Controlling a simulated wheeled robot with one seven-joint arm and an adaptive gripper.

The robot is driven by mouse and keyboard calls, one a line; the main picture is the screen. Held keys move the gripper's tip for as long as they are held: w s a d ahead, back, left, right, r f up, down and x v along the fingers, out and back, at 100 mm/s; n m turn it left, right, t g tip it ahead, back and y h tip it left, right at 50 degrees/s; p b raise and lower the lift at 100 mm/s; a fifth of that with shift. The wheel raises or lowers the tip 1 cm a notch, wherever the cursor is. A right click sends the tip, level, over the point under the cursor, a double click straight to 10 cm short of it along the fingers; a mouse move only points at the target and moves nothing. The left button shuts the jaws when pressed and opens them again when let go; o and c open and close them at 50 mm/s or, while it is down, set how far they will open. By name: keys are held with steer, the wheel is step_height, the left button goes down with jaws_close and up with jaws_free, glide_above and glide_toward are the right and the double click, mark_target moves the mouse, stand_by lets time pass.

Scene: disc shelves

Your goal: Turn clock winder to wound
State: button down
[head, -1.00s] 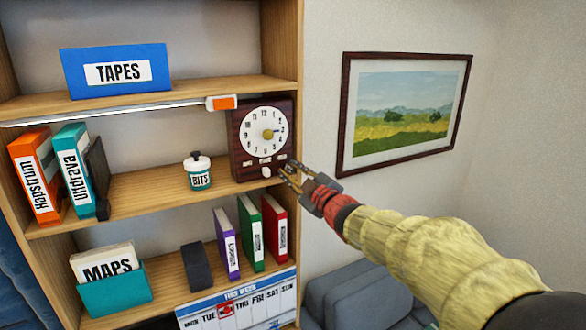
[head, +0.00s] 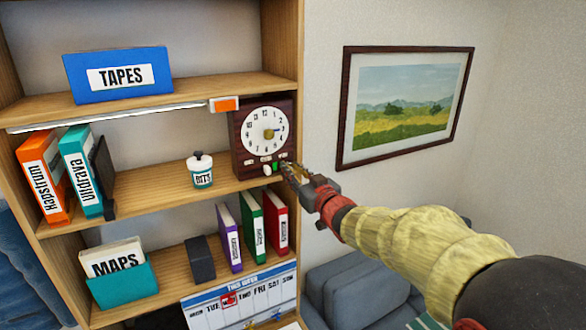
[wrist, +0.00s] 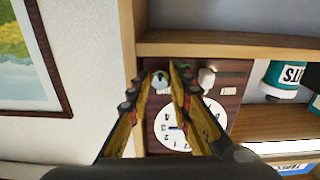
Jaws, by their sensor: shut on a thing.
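The dark wood clock (head: 238,140) with a round white dial (head: 262,128) stands on the middle shelf at its right end. It shows upside down in the wrist view (wrist: 240,72). My gripper (head: 285,168) is at the clock's lower right front. In the wrist view my gripper (wrist: 166,76) has its fingertips closed around a small pale round knob, the clock winder (wrist: 161,82). The fingers partly hide the winder, and its exact angle is hard to read. A second white knob (wrist: 207,77) sits beside it, free. A small green spot (head: 275,167) shows by my fingertips.
Binders (head: 254,228) stand on the shelf below. A framed picture (head: 404,107) hangs on the wall to the right.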

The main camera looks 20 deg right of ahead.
steer(key=shift+f+m, duration=0.25)
steer(key=shift+m, duration=0.05)
steer(key=c, duration=1.9)
jaws_free()
steer(key=shift+o, duration=1.3)
steer(key=shift+r, duration=0.15)
steer(key=s+d, duration=0.2)
steer(key=s, duration=0.9)
steer(key=shift+s+d, duration=0.2)
steer(key=shift+s, duration=0.2)
